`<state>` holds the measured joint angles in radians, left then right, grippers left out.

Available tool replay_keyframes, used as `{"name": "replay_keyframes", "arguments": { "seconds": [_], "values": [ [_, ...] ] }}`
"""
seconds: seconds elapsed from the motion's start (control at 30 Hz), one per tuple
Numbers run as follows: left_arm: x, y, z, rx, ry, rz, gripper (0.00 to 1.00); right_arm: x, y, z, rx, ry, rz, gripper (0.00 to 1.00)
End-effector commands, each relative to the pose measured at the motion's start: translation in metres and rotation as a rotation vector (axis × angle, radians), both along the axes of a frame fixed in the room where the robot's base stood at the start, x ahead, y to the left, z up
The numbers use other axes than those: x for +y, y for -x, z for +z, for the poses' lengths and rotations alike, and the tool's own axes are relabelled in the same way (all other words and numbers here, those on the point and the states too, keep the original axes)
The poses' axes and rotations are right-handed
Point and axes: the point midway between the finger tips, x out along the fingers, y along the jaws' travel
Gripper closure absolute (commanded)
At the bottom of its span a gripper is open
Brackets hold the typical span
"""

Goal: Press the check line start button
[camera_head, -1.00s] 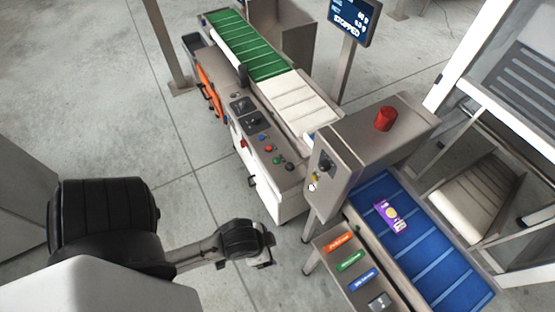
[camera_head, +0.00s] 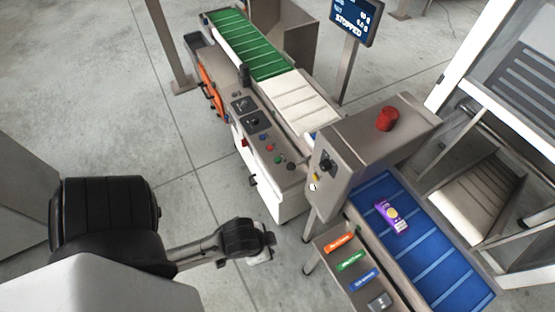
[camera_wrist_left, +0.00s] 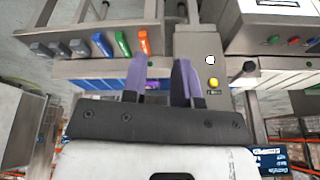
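A sloped control panel (camera_head: 262,140) on the check line's side carries blue, red and green buttons; its green button (camera_head: 278,160) is near the front end. A grey cabinet (camera_head: 340,165) beside it has a dark switch, a yellow button (camera_head: 315,177) and a white round button (camera_head: 312,187). The wrist view also shows the white button (camera_wrist_left: 210,60) and yellow button (camera_wrist_left: 214,83). I cannot read which one is start. My left gripper (camera_wrist_left: 160,82) is open and empty, with purple fingers apart, and touches no button. In the head view it is left of the cabinet. My right gripper is out of view.
A purple packet (camera_head: 391,215) lies on the blue belt (camera_head: 430,262). A red dome (camera_head: 387,118) tops the cabinet. A screen (camera_head: 356,18) reads STOPPED. A side tray (camera_head: 338,262) has colored labels. Floor left of the line is open.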

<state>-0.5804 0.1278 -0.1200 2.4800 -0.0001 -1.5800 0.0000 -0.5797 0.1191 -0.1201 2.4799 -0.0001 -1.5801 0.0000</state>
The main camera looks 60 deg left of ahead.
Motion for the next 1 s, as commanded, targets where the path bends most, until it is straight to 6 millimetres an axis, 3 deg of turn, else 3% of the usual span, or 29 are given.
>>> {"name": "replay_keyframes", "arguments": {
  "seconds": [0.27,1.0],
  "values": [
    [-0.0002,0.0000,0.0000,0.000,0.001,0.001,1.00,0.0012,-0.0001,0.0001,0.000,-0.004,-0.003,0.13],
    [-0.0033,-0.0002,0.0002,0.000,0.011,0.007,1.00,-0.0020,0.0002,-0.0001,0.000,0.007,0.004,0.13]
  ]
}}
